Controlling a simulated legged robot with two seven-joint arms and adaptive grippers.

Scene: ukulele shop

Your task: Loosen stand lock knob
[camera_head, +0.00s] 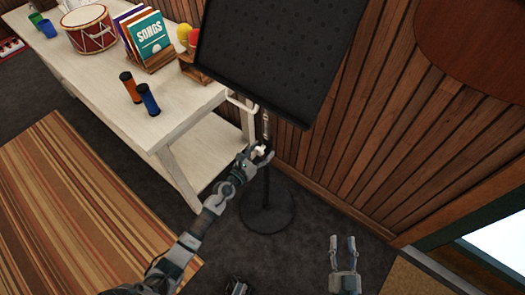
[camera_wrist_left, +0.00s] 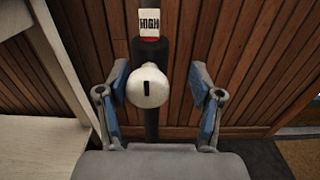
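The black music stand (camera_head: 275,55) stands by the wood wall, with its pole and round base (camera_head: 267,208) on the dark floor. Its pale lock knob (camera_wrist_left: 149,86), with a dark slot, is on the dark pole below a white and red label reading "HIGH" (camera_wrist_left: 149,22). My left gripper (camera_head: 258,153) is at the knob; in the left wrist view its blue-padded fingers (camera_wrist_left: 159,88) are apart, one on each side of the knob. The left finger looks very close to it; I cannot tell whether they touch. My right gripper (camera_head: 344,242) is open and empty, low at the right.
A pale wooden table (camera_head: 105,85) at the left holds a red drum (camera_head: 90,32), songbooks (camera_head: 150,38) and orange and blue shakers (camera_head: 148,99). Its corner is close to the pole. A striped rug (camera_head: 75,200) lies at lower left.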

